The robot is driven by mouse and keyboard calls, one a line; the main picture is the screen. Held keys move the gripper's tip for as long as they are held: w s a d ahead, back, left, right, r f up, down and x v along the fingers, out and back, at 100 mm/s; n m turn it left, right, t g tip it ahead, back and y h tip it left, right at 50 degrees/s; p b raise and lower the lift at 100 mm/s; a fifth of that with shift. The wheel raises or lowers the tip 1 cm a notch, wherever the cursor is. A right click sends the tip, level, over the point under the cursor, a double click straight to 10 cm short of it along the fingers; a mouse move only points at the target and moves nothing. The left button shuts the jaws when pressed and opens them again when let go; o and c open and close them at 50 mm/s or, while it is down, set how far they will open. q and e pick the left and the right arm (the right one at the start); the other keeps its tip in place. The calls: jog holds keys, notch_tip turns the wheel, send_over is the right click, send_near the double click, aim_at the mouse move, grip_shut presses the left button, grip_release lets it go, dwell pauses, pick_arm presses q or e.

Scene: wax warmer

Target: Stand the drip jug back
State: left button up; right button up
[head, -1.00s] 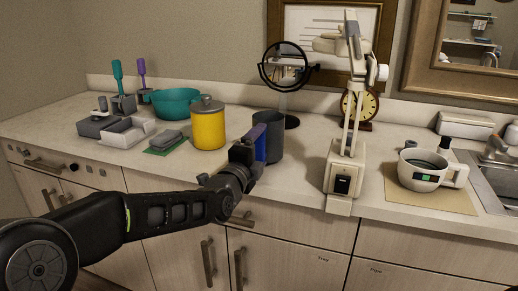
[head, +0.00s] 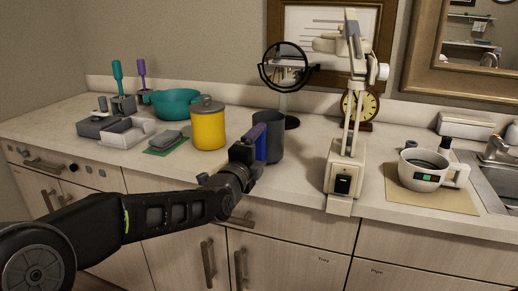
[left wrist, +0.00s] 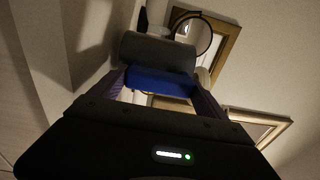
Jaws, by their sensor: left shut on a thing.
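The drip jug (head: 269,135) is a dark grey cup with a blue handle (head: 260,146). It stands upright at the front of the counter, or just above it; I cannot tell whether its base touches. My left gripper (head: 245,148) is shut on the blue handle from the left. In the left wrist view, the grey jug body (left wrist: 158,50) lies beyond the blue handle (left wrist: 160,84), which is between the two fingers (left wrist: 160,92). My right gripper is not in view.
A yellow lidded canister (head: 208,127) stands left of the jug, a round mirror (head: 286,66) behind it. A cream lever-armed device (head: 344,172) stands to the right. A white pot with a green display (head: 421,171) sits on a tan mat (head: 440,203). The counter between jug and device is clear.

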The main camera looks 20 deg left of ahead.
pick_arm(q)
jog(key=shift+f+b, duration=0.7)
dwell(0.6)
jog(key=o, duration=1.9)
jog(key=shift+f, duration=0.2)
jog(key=shift+s, duration=0.2)
jog(key=shift+s+a+f+b, duration=0.15)
jog(key=shift+s+b, duration=0.6)
jog(key=shift+s, duration=1.25)
jog(key=s, duration=0.2)
jog(key=s+b, duration=0.1)
jog(key=shift+s+a, duration=0.25)
jog(key=shift+s, duration=0.05)
